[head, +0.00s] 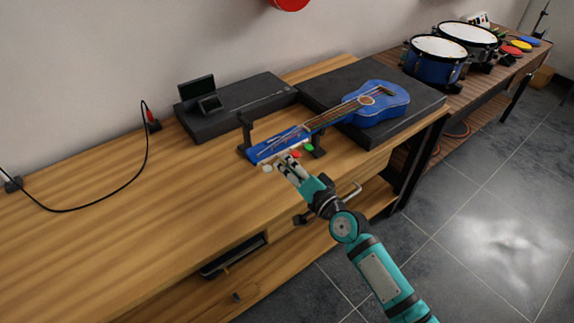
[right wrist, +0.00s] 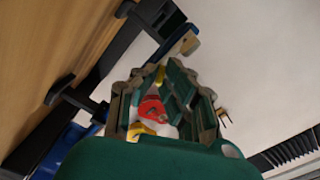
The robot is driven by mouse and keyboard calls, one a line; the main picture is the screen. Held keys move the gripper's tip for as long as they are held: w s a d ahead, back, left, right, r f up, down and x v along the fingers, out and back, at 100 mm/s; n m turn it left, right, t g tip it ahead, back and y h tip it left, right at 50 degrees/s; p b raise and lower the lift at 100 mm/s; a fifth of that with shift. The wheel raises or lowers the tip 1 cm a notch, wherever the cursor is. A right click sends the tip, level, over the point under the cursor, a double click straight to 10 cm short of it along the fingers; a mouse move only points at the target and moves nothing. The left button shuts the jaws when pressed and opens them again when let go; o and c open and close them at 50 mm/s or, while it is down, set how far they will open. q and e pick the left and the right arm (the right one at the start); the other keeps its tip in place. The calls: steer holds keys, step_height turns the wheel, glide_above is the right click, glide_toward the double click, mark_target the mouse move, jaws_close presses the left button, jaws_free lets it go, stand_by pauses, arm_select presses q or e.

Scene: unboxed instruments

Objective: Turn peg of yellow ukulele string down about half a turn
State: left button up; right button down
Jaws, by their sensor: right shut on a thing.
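The blue ukulele (head: 378,101) lies with its body on a black case and its neck toward the left. Its blue headstock (head: 266,151) rests by a dark stand. A red peg (head: 295,154) and a green peg (head: 309,147) show at the headstock's near side. My right gripper (head: 284,160) reaches the headstock's near edge, hiding part of it. In the right wrist view, my right gripper (right wrist: 160,72) is shut on a small yellow peg (right wrist: 160,76) between its fingertips. Something red (right wrist: 150,108) shows between the fingers. My left gripper is not in view.
The black stand (head: 247,137) holds the neck on the wooden table (head: 120,215). A black box with a small screen (head: 197,92) stands behind. Drums (head: 437,60) stand on another table at the right. The left of the table is mostly clear, apart from a black cable.

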steer(key=m, duration=0.4)
steer(key=shift+m, duration=0.4)
stand_by(0.4)
steer(key=c, duration=1.5)
jaws_free()
steer(key=shift+d, duration=0.1)
steer(key=shift+o, duration=0.2)
steer(key=shift+s, duration=0.1)
steer(key=v, duration=1.1)
steer(key=shift+s+d, duration=0.25)
steer(key=shift+s, duration=0.05)
